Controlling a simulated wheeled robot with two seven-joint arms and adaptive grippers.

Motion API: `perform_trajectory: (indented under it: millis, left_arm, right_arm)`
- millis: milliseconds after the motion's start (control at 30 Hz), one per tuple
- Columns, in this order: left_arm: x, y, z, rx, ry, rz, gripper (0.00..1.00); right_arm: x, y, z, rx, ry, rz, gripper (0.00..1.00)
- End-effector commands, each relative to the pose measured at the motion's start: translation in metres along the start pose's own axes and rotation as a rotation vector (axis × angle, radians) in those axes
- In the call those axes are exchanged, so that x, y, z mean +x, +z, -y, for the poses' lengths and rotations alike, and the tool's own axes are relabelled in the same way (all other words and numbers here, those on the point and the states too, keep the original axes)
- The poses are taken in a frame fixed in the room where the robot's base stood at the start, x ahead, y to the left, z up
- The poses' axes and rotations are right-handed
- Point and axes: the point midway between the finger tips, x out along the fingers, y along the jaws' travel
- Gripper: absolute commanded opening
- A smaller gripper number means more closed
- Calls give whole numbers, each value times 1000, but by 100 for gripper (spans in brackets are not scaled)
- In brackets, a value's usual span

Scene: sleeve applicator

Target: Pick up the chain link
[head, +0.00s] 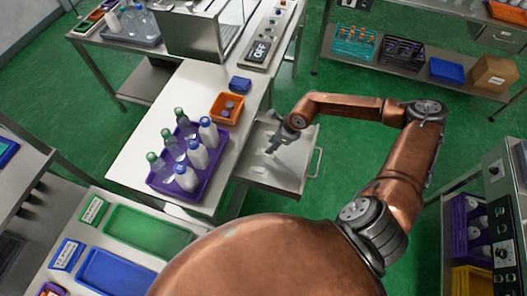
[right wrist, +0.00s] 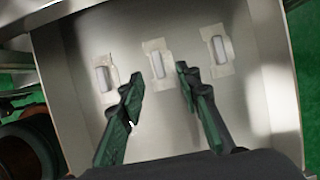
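Three small pieces that look like chain links lie in a row in the open metal drawer (right wrist: 200,120) in the right wrist view. Each has a grey rounded bar on a pale beige base: a left link (right wrist: 106,75), a middle link (right wrist: 158,62) and a right link (right wrist: 219,50). My right gripper (right wrist: 161,74) is open and empty, its green-tinted fingers apart, with the middle link showing between and just beyond the tips. My left gripper is not in view.
The drawer has a handle (head: 316,162) on its right side and low walls. Green floor is clear beyond the drawer.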

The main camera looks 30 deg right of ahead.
Motion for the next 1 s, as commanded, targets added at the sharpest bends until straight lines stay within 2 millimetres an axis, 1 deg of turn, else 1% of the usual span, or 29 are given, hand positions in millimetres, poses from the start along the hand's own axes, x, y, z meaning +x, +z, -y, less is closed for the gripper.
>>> perform_trajectory:
  millis: [67,167,300,400,500,667,1000]
  left_arm:
    - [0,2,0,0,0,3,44]
    - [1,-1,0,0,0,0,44]
    - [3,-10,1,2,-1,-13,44]
    - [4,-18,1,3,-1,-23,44]
    - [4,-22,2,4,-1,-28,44]
    - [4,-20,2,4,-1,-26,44]
    - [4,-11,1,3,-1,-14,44]
  right_arm:
    - [5,0,0,2,1,1,31]
    - [16,-1,-2,2,2,1,31]
    - [38,0,-4,1,4,3,31]
    - [50,0,-3,0,3,4,31]
    - [54,0,-3,0,2,3,31]
    - [53,0,-3,-1,2,3,30]
    - [53,1,-4,-1,3,4,7]
